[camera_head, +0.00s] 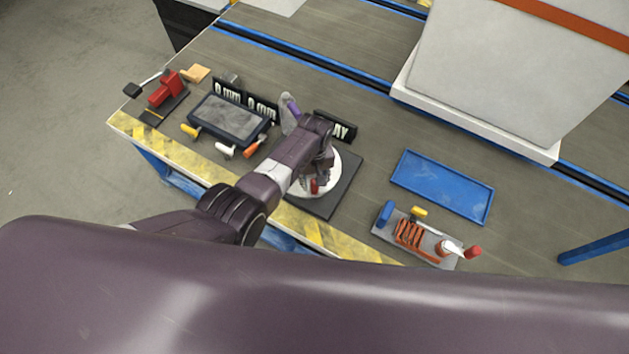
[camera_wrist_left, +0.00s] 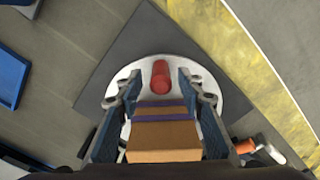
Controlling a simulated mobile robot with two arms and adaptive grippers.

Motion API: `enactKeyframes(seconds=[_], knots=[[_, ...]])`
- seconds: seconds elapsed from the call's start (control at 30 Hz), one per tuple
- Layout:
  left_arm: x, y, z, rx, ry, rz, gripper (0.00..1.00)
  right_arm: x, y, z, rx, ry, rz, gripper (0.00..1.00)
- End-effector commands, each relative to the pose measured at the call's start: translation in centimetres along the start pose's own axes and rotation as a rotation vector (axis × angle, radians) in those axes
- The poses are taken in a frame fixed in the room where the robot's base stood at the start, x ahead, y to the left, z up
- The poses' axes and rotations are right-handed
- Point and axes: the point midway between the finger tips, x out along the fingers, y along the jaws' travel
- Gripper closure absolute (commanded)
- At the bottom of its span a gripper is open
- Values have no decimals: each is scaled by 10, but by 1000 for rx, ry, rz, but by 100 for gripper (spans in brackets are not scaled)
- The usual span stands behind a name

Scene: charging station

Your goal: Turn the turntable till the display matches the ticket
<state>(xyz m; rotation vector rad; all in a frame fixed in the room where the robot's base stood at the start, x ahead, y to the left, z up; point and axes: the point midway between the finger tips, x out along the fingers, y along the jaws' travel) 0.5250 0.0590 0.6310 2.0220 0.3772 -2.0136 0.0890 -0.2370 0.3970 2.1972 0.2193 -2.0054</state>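The white round turntable (camera_head: 327,184) sits on a dark square base (camera_head: 346,195) near the table's front edge. My left gripper (camera_head: 320,181) is over it, pointing down. In the left wrist view my left gripper (camera_wrist_left: 160,92) has its fingers apart, with a brown block (camera_wrist_left: 164,145) with a purple band between them; whether they touch it is unclear. A red cylinder (camera_wrist_left: 160,77) lies on the turntable disc (camera_wrist_left: 150,67) beyond the block. A black sign ending in "AY" (camera_head: 336,127) stands behind the turntable. I cannot make out a ticket. My right gripper is not in view.
A dark-framed grey panel (camera_head: 228,118) with several coloured handles is left of the turntable. A blue tray (camera_head: 442,186) and a grey plate with an orange coil (camera_head: 410,235) are to the right. A large white box (camera_head: 500,75) stands behind. Bare table lies between turntable and tray.

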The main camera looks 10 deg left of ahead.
Motion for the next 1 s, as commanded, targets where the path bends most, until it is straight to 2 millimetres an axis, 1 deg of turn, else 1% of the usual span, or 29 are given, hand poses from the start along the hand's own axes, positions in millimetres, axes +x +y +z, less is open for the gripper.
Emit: enactKeyframes(seconds=[0.27, 0.47, 0.67, 1.0], knots=[[0, -1, 1, 0, -2, -2, 64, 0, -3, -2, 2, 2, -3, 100], [-10, 0, 1, 0, -2, 0, 64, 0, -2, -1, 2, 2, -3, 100], [-36, 0, 1, 0, -1, 1, 64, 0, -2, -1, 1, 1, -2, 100], [-93, 0, 0, -1, 1, 1, 64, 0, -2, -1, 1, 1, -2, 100]])
